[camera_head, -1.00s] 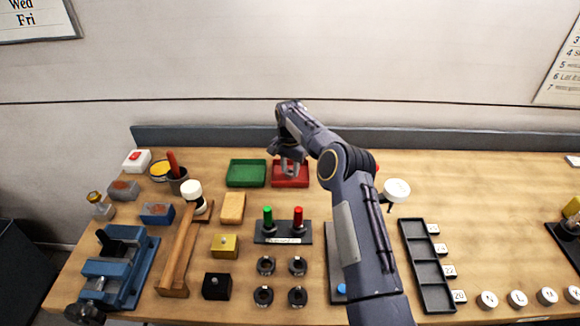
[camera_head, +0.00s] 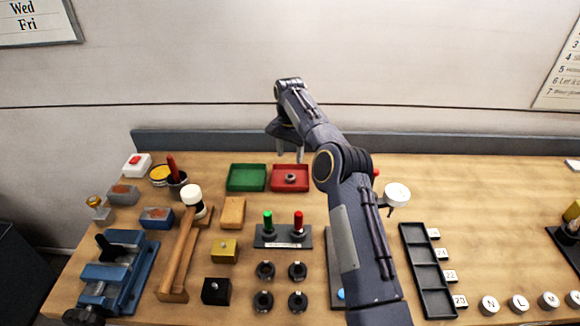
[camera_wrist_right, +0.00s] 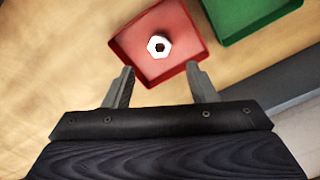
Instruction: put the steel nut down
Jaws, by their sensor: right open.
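The steel nut (camera_head: 290,179) lies in the red tray (camera_head: 276,186), near its middle. In the right wrist view the nut (camera_wrist_right: 159,46) shows as a bright ring with a dark hole, resting on the floor of the red tray (camera_wrist_right: 134,62). My right gripper (camera_head: 290,156) is open and empty above the tray. In the right wrist view its fingers (camera_wrist_right: 161,78) are spread wide, with the nut beyond the tips and apart from them. My left gripper is not in view.
A green tray (camera_head: 246,178) stands just left of the red one. A stand with a green and a red peg (camera_head: 283,236) is in front. A wall-side ledge (camera_head: 400,141) runs behind. Bare tabletop lies between the trays and the stand.

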